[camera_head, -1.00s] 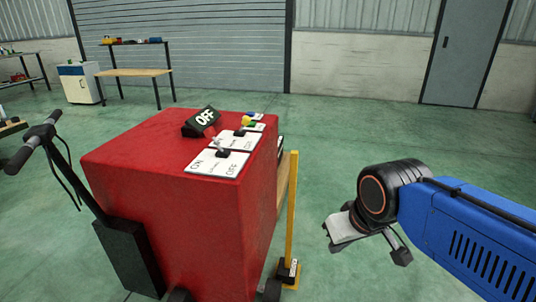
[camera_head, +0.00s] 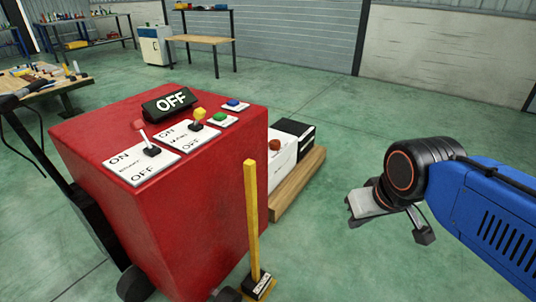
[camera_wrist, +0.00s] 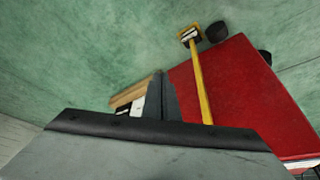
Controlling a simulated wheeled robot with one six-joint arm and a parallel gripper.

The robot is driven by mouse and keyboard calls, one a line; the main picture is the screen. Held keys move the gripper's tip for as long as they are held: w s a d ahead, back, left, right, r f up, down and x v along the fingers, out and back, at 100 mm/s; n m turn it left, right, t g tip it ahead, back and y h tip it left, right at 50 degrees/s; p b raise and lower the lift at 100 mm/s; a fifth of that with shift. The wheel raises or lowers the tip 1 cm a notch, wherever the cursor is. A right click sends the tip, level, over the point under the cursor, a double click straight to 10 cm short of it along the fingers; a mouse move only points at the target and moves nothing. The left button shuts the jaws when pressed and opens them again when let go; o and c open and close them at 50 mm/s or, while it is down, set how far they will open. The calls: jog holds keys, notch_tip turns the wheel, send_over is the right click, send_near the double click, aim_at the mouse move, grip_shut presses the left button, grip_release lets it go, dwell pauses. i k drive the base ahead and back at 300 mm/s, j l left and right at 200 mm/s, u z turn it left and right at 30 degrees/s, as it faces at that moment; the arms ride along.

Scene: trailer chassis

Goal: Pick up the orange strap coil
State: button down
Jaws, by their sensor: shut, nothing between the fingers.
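I cannot make out an orange strap coil in either view. My gripper (camera_head: 360,212) hangs at the right of the head view, over open floor, with nothing seen in it. In the wrist view its dark fingers (camera_wrist: 163,88) are together and empty. The gripper is apart from the red cabinet (camera_head: 165,190) and the yellow post (camera_head: 251,215).
The red cabinet has switches and an OFF sign (camera_head: 170,102) on top. Behind it, a white box (camera_head: 283,158) and a black box sit beside a wooden beam (camera_head: 299,186). A cluttered workbench (camera_head: 55,88) stands at left. Green floor is clear at right.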

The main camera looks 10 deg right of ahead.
aim_at(275, 145)
jog(key=i+l, duration=0.2)
jog(key=i+l+u, duration=0.1)
jog(key=l, duration=0.25)
jog(key=i+l+u, duration=0.2)
jog(key=u, duration=0.25)
jog(key=i+l+u, duration=0.15)
jog(key=u, duration=0.3)
jog(key=i+l+u, duration=0.1)
jog(key=l, duration=0.45)
jog(key=i+l+u, duration=0.1)
jog(key=l, duration=0.4)
jog(key=i+l+u, duration=0.1)
jog(key=l, duration=0.45)
jog(key=i+l, duration=0.2)
jog(key=l, duration=0.35)
jog(key=i+l+u, duration=0.15)
jog(key=l, duration=0.45)
